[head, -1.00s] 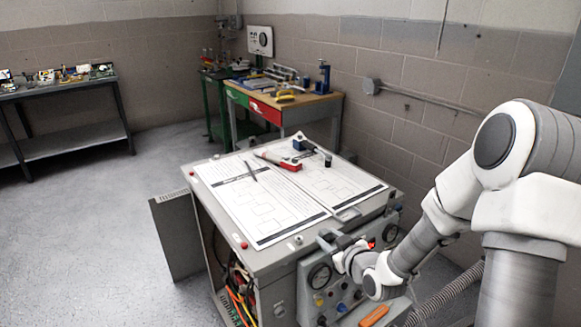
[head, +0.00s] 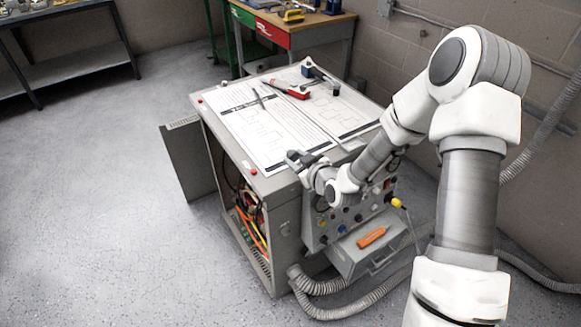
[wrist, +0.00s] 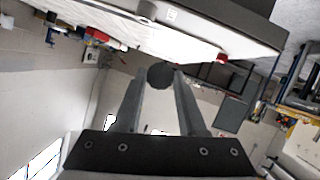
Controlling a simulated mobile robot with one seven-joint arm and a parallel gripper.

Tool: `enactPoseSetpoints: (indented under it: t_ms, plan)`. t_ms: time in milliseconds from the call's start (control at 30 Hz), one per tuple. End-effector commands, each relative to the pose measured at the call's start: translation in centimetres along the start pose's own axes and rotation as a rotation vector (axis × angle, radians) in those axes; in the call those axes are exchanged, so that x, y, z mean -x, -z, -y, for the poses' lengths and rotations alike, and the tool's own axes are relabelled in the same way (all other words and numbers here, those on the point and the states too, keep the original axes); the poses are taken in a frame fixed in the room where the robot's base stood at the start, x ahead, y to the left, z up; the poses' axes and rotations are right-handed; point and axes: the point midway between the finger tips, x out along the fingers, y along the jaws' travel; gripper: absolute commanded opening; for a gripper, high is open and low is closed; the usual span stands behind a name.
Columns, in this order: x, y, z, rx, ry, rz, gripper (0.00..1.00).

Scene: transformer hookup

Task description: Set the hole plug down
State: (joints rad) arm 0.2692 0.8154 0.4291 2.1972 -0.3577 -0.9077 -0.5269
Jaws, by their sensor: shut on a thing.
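My gripper (head: 298,158) is at the front edge of the grey cabinet's top (head: 255,180) in the head view. In the wrist view my gripper (wrist: 160,82) is shut on a dark round hole plug (wrist: 160,75), held between the fingertips. The plug is too small or hidden to make out in the head view. Paper sheets (head: 268,130) cover most of the cabinet top. In the wrist view the cabinet top's pale edge lies beyond the fingertips; I cannot tell the gap to it.
A red and grey tool (head: 287,88), a thin dark pen-like item (head: 260,98) and a small dark block (head: 308,68) lie on the sheets. The front panel (head: 350,215) has knobs and an orange-handled item (head: 371,237) below. A workbench (head: 300,28) stands behind.

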Motion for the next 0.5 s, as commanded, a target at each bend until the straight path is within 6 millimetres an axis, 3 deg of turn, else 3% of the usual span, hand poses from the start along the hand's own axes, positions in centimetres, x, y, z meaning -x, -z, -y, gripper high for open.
enactPoseSetpoints:
  t_ms: [233, 500]
  plan:
    - [-1.7, -0.4, 1.4, -0.001, -0.001, 0.000, 0.00]
    - [-2.8, -3.2, 2.2, -0.001, -0.001, 0.001, 0.00]
